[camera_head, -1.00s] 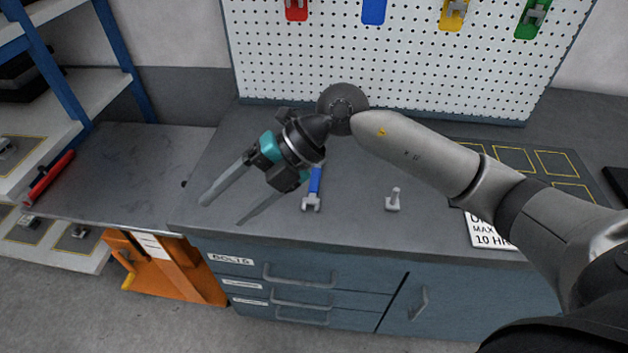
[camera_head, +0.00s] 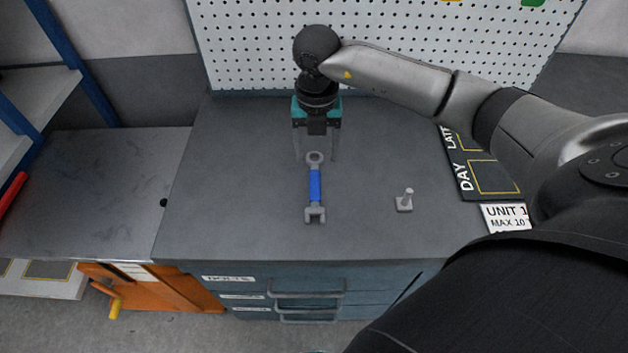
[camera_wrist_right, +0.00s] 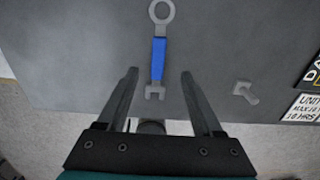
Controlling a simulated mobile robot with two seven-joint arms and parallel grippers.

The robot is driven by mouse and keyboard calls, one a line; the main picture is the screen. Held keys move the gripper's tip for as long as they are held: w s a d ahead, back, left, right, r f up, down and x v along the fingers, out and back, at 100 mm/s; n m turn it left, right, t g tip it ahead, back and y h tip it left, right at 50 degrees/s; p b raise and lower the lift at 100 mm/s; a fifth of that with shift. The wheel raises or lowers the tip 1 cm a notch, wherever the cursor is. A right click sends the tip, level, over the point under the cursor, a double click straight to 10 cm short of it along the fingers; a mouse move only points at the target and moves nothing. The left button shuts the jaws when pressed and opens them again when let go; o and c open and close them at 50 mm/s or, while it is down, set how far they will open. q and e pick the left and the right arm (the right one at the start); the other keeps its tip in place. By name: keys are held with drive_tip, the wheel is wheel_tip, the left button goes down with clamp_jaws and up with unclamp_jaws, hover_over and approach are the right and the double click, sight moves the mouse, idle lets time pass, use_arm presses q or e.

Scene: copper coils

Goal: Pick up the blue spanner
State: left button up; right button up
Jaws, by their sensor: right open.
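The blue spanner (camera_head: 315,187) lies on the grey workbench (camera_head: 240,200), with a blue grip and grey metal ends. Its ring end points to the pegboard and its open jaw to the front edge. My right gripper (camera_head: 316,158) is open and empty, pointing down near the ring end. In the right wrist view the spanner (camera_wrist_right: 158,58) lies lengthwise, with its open-jaw end seen between the two apart fingers of my right gripper (camera_wrist_right: 160,72). The height of the fingertips over the bench is hard to tell. My left gripper is not in view.
A small grey bolt-like part (camera_head: 405,201) stands right of the spanner. A dark mat with yellow outlines (camera_head: 462,188) and a white label (camera_head: 506,218) lie farther right. A white pegboard (camera_head: 250,50) rises behind. The bench left of the spanner is clear.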

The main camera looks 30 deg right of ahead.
sight(315, 183)
wheel_tip(315, 183, down, 3)
drive_tip(key=shift+f, duration=0.25)
drive_tip(key=shift+a+f, duration=0.1)
drive_tip(key=shift+f, duration=0.2)
wheel_tip(315, 183, down, 4)
drive_tip(key=shift+s+a+r+b, duration=0.15)
drive_tip(key=shift+r+b, duration=0.05)
drive_tip(key=shift+b, duration=0.2)
drive_tip(key=shift+f, duration=0.4)
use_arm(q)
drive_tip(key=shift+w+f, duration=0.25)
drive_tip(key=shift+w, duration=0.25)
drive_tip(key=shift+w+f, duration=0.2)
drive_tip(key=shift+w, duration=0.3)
use_arm(e)
drive_tip(key=shift+c, duration=0.4)
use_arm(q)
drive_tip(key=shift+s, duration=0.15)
use_arm(e)
clamp_jaws()
